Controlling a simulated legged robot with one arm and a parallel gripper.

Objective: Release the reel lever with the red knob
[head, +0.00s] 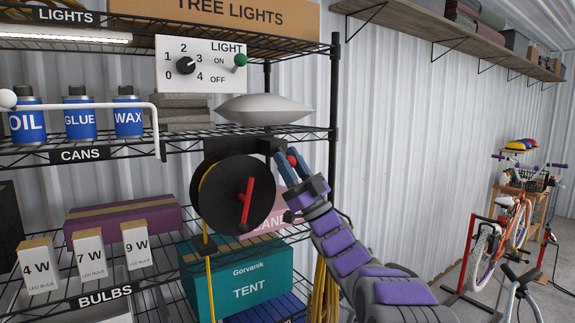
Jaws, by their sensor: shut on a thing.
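A black cord reel (222,200) hangs under the middle wire shelf, with a red crank (246,203) on its face and a yellow cord (208,262) hanging down from it. The lever's red knob (292,160) shows to the right of the reel's top, just below the shelf edge. My gripper (290,165), with blue fingers, reaches up from the lower right and is shut on the red knob. The lever's shaft is mostly hidden by the fingers and the reel's mount.
A panel (210,65) with a dial and a green-knobbed light switch stands above. Blue cans (80,117) stand behind a white bar at left. A teal tent box (240,283) sits below the reel. Bicycles (515,220) stand far right. The floor between is clear.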

